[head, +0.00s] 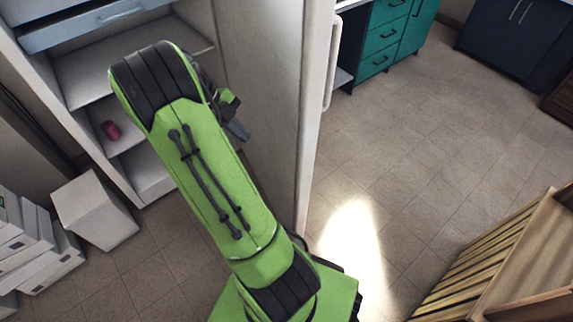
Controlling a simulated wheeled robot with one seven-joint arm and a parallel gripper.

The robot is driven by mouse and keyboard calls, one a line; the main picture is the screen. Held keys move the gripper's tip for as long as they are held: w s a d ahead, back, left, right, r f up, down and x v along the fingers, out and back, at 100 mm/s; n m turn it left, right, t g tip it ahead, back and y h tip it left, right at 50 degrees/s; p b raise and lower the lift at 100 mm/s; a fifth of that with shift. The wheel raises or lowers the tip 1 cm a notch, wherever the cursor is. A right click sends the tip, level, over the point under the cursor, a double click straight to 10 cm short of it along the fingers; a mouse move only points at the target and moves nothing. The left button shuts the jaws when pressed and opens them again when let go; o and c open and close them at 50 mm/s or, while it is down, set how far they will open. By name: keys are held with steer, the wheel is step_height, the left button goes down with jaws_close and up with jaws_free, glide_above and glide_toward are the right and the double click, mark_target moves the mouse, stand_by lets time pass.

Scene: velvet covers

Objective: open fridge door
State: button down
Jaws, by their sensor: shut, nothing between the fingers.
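The fridge (140,150) stands at the upper left with its inside and shelves in view. Its pale door (262,90) is swung wide open and stands out from the right side of the body. The white handle (331,65) is on the door's outer side, facing right. My gripper (240,129) is partly hidden behind my green arm. It is shut and empty, in front of the door's inner face. I cannot tell whether it touches the door.
White boxes (35,245) and a white bin-like block (97,208) sit at the left. Green cabinets (385,40) stand behind the door. A wooden crate-like piece (510,270) is at lower right. The floor right of the door is clear.

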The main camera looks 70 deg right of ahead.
step_height(320, 180, down, 4)
steer(key=s+d+m+g, duration=0.1)
steer(key=s+d+m, duration=0.1)
steer(key=m, duration=0.2)
steer(key=b, duration=0.4)
glide_toward(298, 167)
step_height(298, 167, down, 3)
steer(key=a, duration=0.2)
steer(key=s+d, duration=0.2)
steer(key=s, duration=0.1)
steer(key=shift+d+f+b, duration=0.3)
steer(key=shift+d+f, duration=0.1)
